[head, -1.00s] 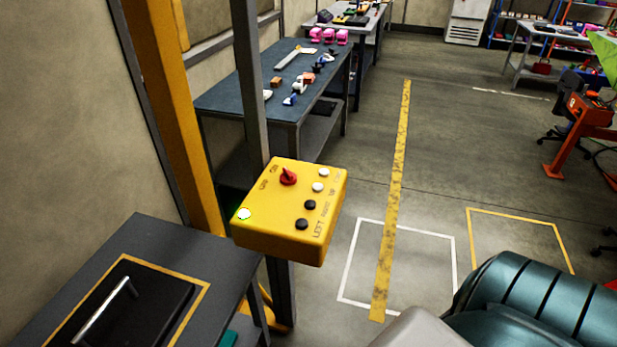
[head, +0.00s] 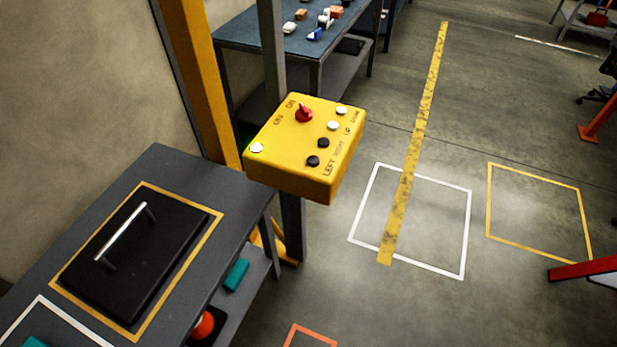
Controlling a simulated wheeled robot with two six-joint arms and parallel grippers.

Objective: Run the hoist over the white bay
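The yellow control box (head: 290,170) stands on a grey post in the middle of the head view. On its sloped face are a red rotary switch (head: 304,115) marked OFF and ON, two white buttons (head: 333,125) and two black buttons (head: 323,142), with LEFT, RIGHT, UP and DOWN lettering. A pale lamp (head: 257,148) at its left corner has a greenish glow. The white bay (head: 467,234) is a white square outline on the floor to the right, with no object inside. The hoist cannot be made out. Neither gripper is in view.
A grey bench (head: 160,165) with a black handled plate (head: 140,255) fills the lower left. A yellow-outlined bay (head: 536,251) lies right of the white one. A worn yellow floor stripe (head: 425,110) crosses the white bay. A red part (head: 580,270) enters from the right edge.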

